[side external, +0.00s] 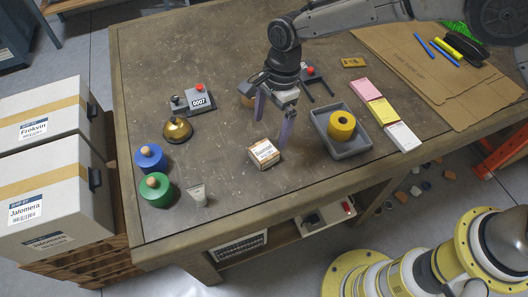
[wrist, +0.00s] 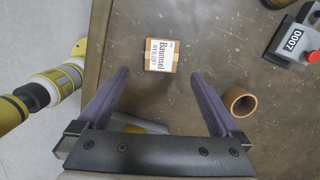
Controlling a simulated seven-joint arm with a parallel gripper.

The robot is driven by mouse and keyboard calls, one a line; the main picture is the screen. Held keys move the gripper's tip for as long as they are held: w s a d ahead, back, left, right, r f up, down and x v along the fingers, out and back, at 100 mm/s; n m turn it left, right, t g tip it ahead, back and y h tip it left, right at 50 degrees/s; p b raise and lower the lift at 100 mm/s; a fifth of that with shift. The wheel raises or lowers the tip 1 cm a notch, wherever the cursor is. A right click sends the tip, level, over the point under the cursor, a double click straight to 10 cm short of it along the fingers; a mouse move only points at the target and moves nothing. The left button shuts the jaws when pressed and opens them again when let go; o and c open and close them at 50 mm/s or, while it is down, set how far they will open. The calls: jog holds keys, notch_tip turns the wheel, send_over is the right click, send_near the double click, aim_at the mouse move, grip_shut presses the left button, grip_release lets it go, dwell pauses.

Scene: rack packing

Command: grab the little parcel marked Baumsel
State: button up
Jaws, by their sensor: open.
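The little parcel is a small brown box with a white label reading Baumsel; it sits on the table in the wrist view (wrist: 160,55), ahead of the fingertips and between their lines. In the side external view the parcel (side external: 264,153) stands near the table's front edge, beside my gripper. My gripper (side external: 272,122) is above the table with its two purple fingers apart and nothing between them. The gripper also shows in the wrist view (wrist: 158,75).
A grey tray (side external: 350,149) with a yellow roll (side external: 341,126) stands right of the parcel. A brown tape ring (wrist: 239,101) lies near my gripper. A brass bell (side external: 177,130), blue (side external: 150,158) and green (side external: 155,190) pots and a small tube (side external: 197,195) stand left. Table between is clear.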

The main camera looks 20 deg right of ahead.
aim_at(264, 150)
jog(key=f, duration=0.3)
jog(key=a+f, duration=0.1)
jog(key=f, duration=0.5)
jog(key=shift+a+f, duration=0.3)
jog(key=shift+a, duration=0.05)
jog(key=shift+c, duration=0.2)
jog(key=c, duration=1.3)
jog(key=shift+c, duration=0.3)
jog(key=shift+r, duration=0.1)
